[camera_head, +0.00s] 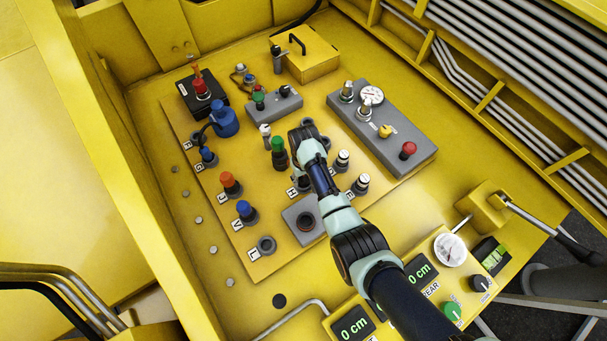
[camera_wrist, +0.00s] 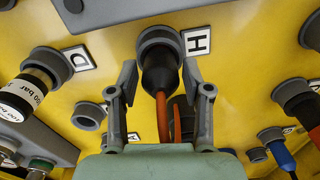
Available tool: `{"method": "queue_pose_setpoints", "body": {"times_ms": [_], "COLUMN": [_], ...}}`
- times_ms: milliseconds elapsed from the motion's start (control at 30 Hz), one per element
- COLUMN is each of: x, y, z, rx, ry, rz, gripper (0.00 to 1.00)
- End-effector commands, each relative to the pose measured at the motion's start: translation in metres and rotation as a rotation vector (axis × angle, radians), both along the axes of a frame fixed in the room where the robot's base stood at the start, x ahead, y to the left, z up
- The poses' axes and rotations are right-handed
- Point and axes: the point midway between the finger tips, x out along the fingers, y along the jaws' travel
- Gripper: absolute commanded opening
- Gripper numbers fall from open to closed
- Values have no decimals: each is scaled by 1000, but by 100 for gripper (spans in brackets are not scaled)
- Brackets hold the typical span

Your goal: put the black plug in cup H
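The black plug (camera_wrist: 160,75) with an orange cable (camera_wrist: 162,118) sits in cup H (camera_wrist: 158,37), in the wrist view. Its front end is inside the grey cup's ring, next to the H label (camera_wrist: 196,41). My gripper (camera_wrist: 160,78) has one finger on each side of the plug, with narrow gaps showing between fingers and plug, so it looks open around it. In the head view my gripper and wrist (camera_head: 310,160) are over the panel near the H label (camera_head: 292,192) and hide the plug and most of cup H.
Cup D (camera_wrist: 42,75) holds a labelled connector at left in the wrist view. An empty grey cup (camera_wrist: 88,116) is lower left. A blue plug (camera_wrist: 278,150) is lower right. In the head view, a green plug (camera_head: 279,152) and white-topped connectors (camera_head: 342,160) stand close around my arm.

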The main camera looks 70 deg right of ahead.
Motion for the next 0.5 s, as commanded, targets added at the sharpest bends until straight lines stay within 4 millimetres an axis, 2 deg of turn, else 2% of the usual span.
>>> {"method": "queue_pose_setpoints", "body": {"times_ms": [67,367,500], "x": [0,0,0], "y": [0,0,-1], "z": [0,1,19], "rx": [0,0,-2], "ry": [0,0,-2], "rz": [0,0,0], "gripper": [65,65,65]}}
